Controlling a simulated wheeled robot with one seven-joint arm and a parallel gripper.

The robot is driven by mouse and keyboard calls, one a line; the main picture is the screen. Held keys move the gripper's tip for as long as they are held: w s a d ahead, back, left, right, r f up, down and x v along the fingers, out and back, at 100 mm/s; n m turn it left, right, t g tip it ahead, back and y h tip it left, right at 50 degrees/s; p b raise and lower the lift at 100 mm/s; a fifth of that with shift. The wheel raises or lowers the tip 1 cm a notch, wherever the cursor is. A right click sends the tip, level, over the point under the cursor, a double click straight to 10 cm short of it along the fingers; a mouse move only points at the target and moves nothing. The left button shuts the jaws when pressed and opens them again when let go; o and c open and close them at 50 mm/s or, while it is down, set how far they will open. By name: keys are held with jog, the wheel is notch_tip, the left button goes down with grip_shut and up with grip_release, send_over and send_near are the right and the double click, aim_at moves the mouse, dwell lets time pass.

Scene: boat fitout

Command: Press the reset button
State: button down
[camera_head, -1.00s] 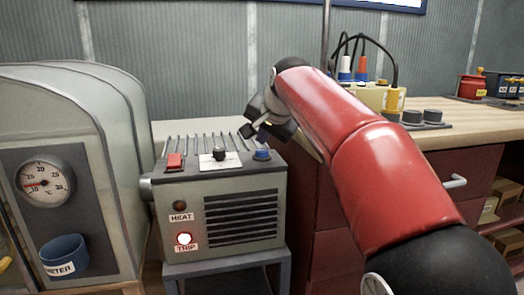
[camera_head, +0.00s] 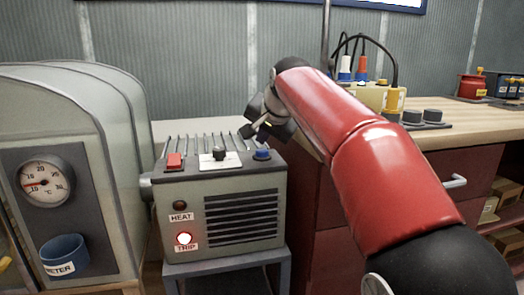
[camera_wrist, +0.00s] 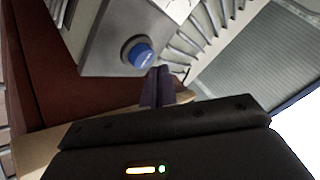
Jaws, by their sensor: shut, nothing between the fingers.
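A blue round button (camera_head: 262,154) sits on the top right front of a grey heater box (camera_head: 170,215). In the wrist view the blue button (camera_wrist: 141,55) stands in a dark collar, with small lettering on its cap that I cannot read clearly. My gripper (camera_head: 246,131) is shut and empty, a little above and left of the button in the head view. In the wrist view its closed fingertips (camera_wrist: 157,72) point just beside the button and look apart from it.
A red rocker switch (camera_head: 174,161) and a black knob (camera_head: 219,154) share the heater's top with upright fins behind. A grey domed housing with a gauge (camera_head: 44,181) stands left. A wooden bench (camera_head: 455,125) with red drawers stands right.

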aim_at(263, 152)
jog(key=shift+f, duration=0.35)
jog(key=shift+f+b, duration=0.5)
jog(key=shift+f, duration=0.05)
dwell(0.5)
dwell(0.4)
jog(key=shift+r+p, duration=0.95)
jog(key=shift+p, duration=0.05)
jog(key=shift+r, duration=0.1)
notch_tip(263, 152, up, 5)
jog(key=p, duration=0.5)
